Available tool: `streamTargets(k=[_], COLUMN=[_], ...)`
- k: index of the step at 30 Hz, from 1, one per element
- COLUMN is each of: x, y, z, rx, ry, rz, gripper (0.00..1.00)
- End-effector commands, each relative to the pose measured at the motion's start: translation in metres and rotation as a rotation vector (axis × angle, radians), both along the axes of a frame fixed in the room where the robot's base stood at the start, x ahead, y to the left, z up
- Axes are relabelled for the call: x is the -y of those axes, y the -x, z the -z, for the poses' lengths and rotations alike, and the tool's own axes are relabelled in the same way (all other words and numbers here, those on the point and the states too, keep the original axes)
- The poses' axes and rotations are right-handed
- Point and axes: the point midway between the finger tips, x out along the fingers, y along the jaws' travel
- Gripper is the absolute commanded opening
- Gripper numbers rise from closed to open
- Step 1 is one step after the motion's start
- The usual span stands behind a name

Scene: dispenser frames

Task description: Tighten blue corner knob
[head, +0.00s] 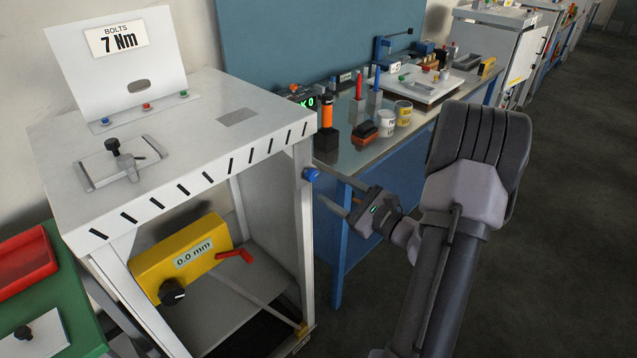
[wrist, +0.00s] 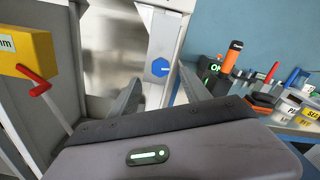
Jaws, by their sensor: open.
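The blue corner knob (head: 312,175) sits on the upper right corner post of the white dispenser frame (head: 306,215). In the wrist view the blue knob (wrist: 161,67) is a faceted disc with a light mark on its face. My gripper (head: 325,182) is open, its two fingers pointing at the post from the right. In the wrist view the fingers of my gripper (wrist: 160,82) stand to the left and right of the knob, with the knob between and beyond their tips. I see no contact. The gap in depth is hard to judge.
A yellow block (head: 185,258) with a red lever (head: 234,255) sits inside the frame, left of the knob. A blue workbench (head: 345,235) with an orange-handled tool (head: 327,120), cans and other tools stands close behind my gripper. Open floor (head: 560,220) lies to the right.

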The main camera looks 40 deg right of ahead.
Motion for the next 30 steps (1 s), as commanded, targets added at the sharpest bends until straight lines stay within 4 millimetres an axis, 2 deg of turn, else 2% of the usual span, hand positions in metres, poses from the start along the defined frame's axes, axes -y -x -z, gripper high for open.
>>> streamTargets(k=[3, 6, 10, 17, 18, 20, 26, 30], x=[-0.004, -0.004, -0.005, -0.005, -0.005, -0.005, -0.005, -0.005], y=[-0.030, -0.047, -0.058, -0.059, -0.059, -0.059, -0.059, -0.059], z=[0.002, 0.001, 0.000, 0.000, 0.000, 0.000, 0.000, 0.000], rx=[0.000, 0.000, -0.001, 0.000, 0.000, 0.000, -0.001, -0.002], ry=[0.004, 0.003, 0.001, 0.001, 0.001, 0.001, 0.001, -0.001], rz=[-0.004, -0.003, -0.002, -0.001, -0.001, -0.001, -0.002, -0.001], gripper=[0.55, 0.55, 0.55, 0.55, 0.53, 0.42, 0.02, 0.00])
